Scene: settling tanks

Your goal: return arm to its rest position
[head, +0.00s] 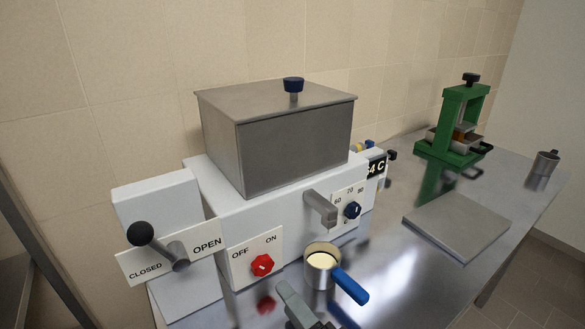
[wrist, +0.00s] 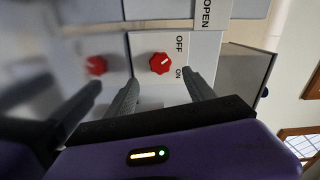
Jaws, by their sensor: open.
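My gripper (head: 297,307) is at the bottom of the head view, in front of the white machine and just left of the small pan. It is open and empty. In the wrist view its two fingers (wrist: 160,78) stand apart, pointing towards the machine's front, with the red knob (wrist: 160,63) beyond and between them. The red knob also shows in the head view (head: 262,265), on a plate marked OFF and ON. I cannot tell clearly which mark it points to. Most of my arm is out of view.
A pan (head: 321,266) with a blue handle and pale contents stands below the spout (head: 321,207). A black-ball lever (head: 141,233) juts out at the left. A flat plate (head: 457,227), green press (head: 459,125) and metal cup (head: 542,170) stand to the right.

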